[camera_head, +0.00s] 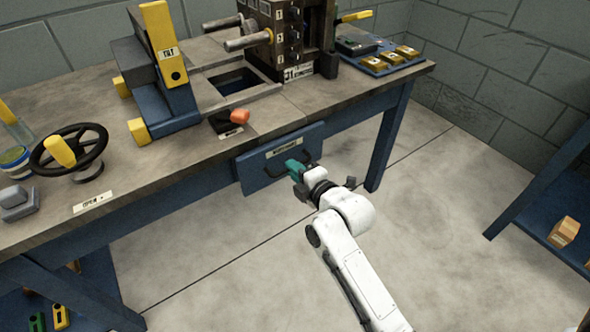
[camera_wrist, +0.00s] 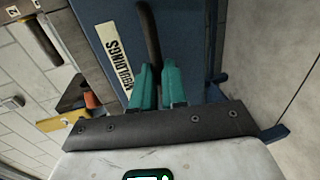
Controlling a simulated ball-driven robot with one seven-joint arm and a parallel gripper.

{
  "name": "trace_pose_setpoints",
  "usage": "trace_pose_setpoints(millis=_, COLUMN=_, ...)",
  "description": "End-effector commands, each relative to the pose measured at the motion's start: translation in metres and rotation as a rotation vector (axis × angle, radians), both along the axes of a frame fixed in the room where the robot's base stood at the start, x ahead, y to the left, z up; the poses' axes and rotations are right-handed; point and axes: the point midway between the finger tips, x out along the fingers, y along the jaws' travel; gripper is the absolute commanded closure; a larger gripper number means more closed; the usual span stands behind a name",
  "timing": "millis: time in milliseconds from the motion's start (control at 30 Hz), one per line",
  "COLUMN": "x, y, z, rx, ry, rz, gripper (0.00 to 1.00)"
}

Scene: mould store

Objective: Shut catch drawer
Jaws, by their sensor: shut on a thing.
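The catch drawer (camera_head: 262,163) is the blue drawer front under the bench edge, with a pale label and a dark bar handle. Its front seems to stand a little proud of the bench's front edge; how far is hard to tell. My gripper (camera_head: 293,166) is at the handle with its teal fingers. In the wrist view my gripper (camera_wrist: 160,84) is shut on the dark handle (camera_wrist: 149,35), which runs up from between the fingers. The drawer front (camera_wrist: 185,40) fills the middle of that view beside the label. The drawer's inside is hidden.
The bench (camera_head: 180,155) carries a yellow-and-blue tilt stand (camera_head: 165,80), a black handwheel (camera_head: 70,150), an orange-knobbed lever (camera_head: 232,118) and a dark mould block (camera_head: 295,35). A bench leg (camera_head: 388,140) stands right of the drawer. A blue shelf (camera_head: 545,215) is at far right. Floor between is clear.

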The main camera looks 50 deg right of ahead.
Motion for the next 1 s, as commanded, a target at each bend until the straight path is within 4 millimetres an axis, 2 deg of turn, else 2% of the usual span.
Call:
trace_pose_setpoints(millis=233, x=0.004, y=-0.001, z=-0.001, rx=0.0, ry=0.0, rz=0.001, gripper=1.0)
trace_pose_setpoints(millis=533, x=0.041, y=-0.012, z=-0.002, rx=0.001, ry=0.002, rz=0.0, gripper=1.0)
trace_pose_setpoints(millis=867, x=0.045, y=-0.013, z=-0.001, rx=0.002, ry=0.002, rz=0.001, gripper=1.0)
trace_pose_setpoints(millis=900, x=0.045, y=-0.013, z=-0.001, rx=0.001, ry=0.001, rz=0.001, gripper=0.85)
trace_pose_setpoints(millis=1000, x=0.045, y=-0.013, z=0.0, rx=0.0, ry=0.001, rz=0.001, gripper=0.76)
